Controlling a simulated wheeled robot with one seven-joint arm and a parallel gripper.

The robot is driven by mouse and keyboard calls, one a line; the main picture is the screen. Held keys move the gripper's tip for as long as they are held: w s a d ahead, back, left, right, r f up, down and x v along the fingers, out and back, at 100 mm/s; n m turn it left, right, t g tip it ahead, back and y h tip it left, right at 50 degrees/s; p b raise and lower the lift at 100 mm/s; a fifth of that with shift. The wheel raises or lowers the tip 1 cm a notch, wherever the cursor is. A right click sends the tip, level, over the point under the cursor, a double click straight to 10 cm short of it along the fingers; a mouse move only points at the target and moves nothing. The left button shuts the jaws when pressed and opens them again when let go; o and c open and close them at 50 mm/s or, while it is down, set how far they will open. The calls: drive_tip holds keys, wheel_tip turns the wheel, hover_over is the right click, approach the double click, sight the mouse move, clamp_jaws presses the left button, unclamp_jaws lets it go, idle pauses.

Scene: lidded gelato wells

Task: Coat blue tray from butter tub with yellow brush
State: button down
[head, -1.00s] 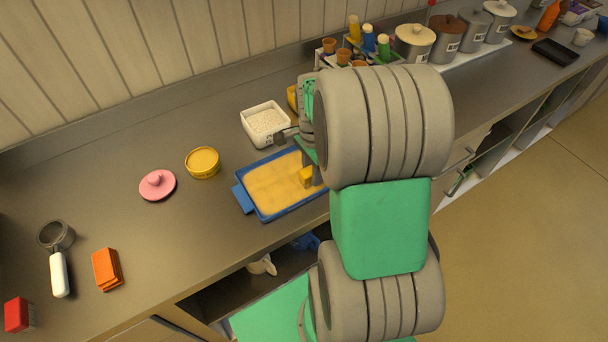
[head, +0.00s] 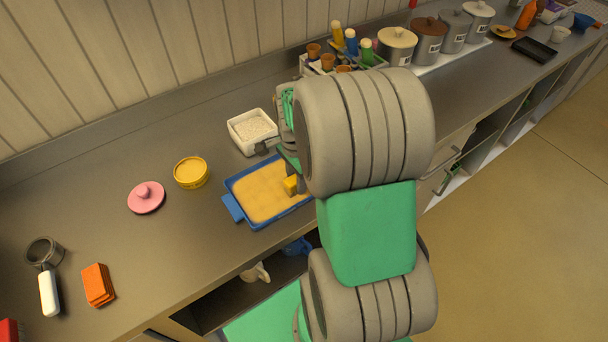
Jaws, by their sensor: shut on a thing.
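The blue tray (head: 232,207) lies on the counter left of my arm. Its inside shows an even yellow-tan layer; its right end is hidden by my arm. The round yellow butter tub (head: 190,173) stands open to the left of the tray, with yellow contents. The yellow brush (head: 291,185) shows as a small block at the right part of the tray, low over or touching the layer; I cannot tell which. My gripper (head: 302,183) is mostly hidden behind my arm, and is shut on the brush.
A pink lid (head: 146,197) lies left of the tub. A white square container (head: 252,131) with pale grains stands just behind the tray. An orange block (head: 98,285) and a white-handled tool (head: 48,292) lie at the left. Lidded pots (head: 428,42) stand at the back right.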

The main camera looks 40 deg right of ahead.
sight(259, 211)
drive_tip(key=shift+a, duration=0.75)
drive_tip(key=shift+a, duration=2.25)
drive_tip(key=shift+a, duration=0.25)
drive_tip(key=shift+a+f+p, duration=0.2)
drive_tip(key=shift+a+p, duration=0.1)
drive_tip(key=shift+a, duration=1.7)
drive_tip(key=shift+s+a+r, duration=0.1)
drive_tip(key=shift+a, duration=0.7)
